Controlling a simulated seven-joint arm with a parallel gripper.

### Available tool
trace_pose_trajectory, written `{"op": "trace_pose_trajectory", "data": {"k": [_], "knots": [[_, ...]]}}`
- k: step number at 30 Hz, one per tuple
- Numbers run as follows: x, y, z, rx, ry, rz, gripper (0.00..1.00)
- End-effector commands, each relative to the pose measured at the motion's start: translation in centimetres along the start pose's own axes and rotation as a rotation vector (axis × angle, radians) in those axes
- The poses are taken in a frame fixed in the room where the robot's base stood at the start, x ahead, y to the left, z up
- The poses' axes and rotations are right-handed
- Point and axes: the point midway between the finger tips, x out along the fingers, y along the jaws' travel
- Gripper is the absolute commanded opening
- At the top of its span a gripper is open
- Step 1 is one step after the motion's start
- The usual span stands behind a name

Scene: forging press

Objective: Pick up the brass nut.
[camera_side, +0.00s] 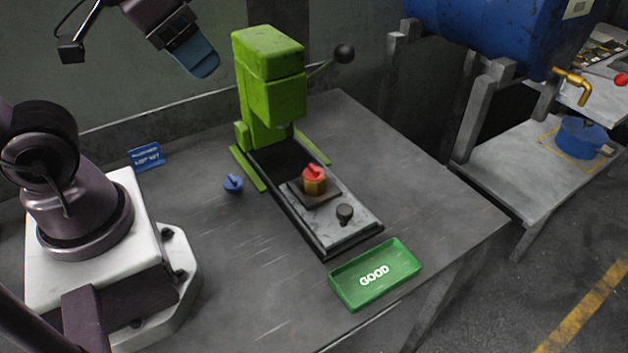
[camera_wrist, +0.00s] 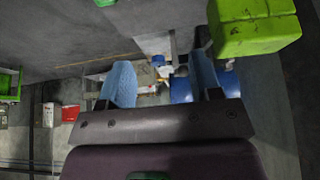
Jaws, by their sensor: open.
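The brass nut (camera_side: 315,187) sits on a dark square block on the sliding plate in front of the green press. A red knobbed piece (camera_side: 313,172) sits on top of the nut and hides its upper face. My gripper (camera_side: 203,68) is high at the upper left in the side view, left of the press and well away from the nut. In the wrist view its two blue fingers (camera_wrist: 161,78) stand wide apart with nothing held between them. I cannot make out the nut in the wrist view.
The green press (camera_side: 268,85) with its side lever stands behind the nut. A black knob (camera_side: 345,212) is on the plate's front. A green GOOD tray (camera_side: 345,294) lies in front. A blue knobbed piece (camera_side: 233,184) and a blue sign (camera_side: 146,157) are to the left.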

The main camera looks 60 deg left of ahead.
Motion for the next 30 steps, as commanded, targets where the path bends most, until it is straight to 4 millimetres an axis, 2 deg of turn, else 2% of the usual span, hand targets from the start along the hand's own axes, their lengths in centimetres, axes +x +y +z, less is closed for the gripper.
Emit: {"op": "trace_pose_trajectory", "data": {"k": [9,10,12,22,26,30], "knots": [[0.0,0.0,0.0,0.0,0.0,0.0,0.58],[0.0,0.0,0.0,0.0,0.0,0.0,0.61],[0.0,0.0,0.0,0.0,0.0,0.0,0.77],[0.2,0.5,0.1,0.022,-0.011,0.011,0.77],[2.5,1.8,0.7,0.079,-0.129,0.041,0.77],[6.4,3.0,2.4,0.188,-0.338,0.039,0.77]]}}
